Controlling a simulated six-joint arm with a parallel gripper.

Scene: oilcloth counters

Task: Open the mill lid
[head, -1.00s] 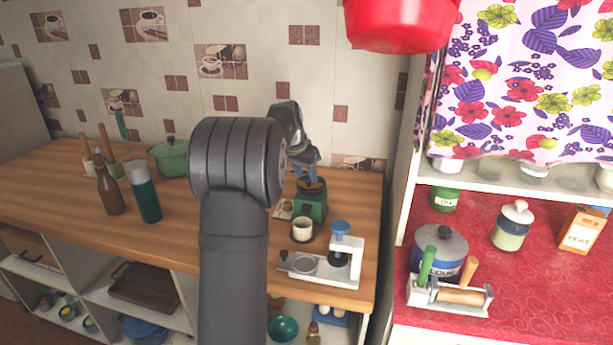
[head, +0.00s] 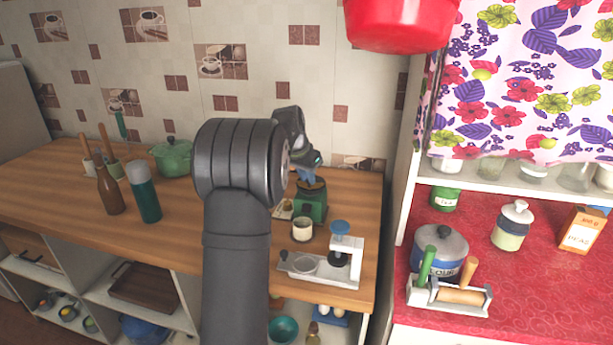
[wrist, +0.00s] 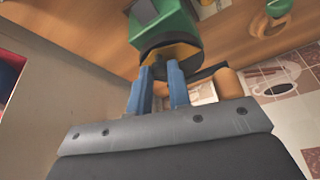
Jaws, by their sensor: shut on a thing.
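The mill (head: 311,207) is a green box with a brown wooden top, standing upright near the right end of the wooden counter. In the wrist view, its green body (wrist: 165,22) is at the top. My gripper (head: 309,179) is over the mill from above. In the wrist view, the blue fingers of my gripper (wrist: 160,76) are at the mill's top, shut on a small dark part of the lid (wrist: 160,66) between them. The fingers hide part of the lid; I cannot tell whether it is raised.
A cup (head: 302,229) stands just in front of the mill. A white coffee stand (head: 318,268) with a blue knob is nearer the counter's front edge. A white cabinet wall closes off the right. The tiled wall is behind.

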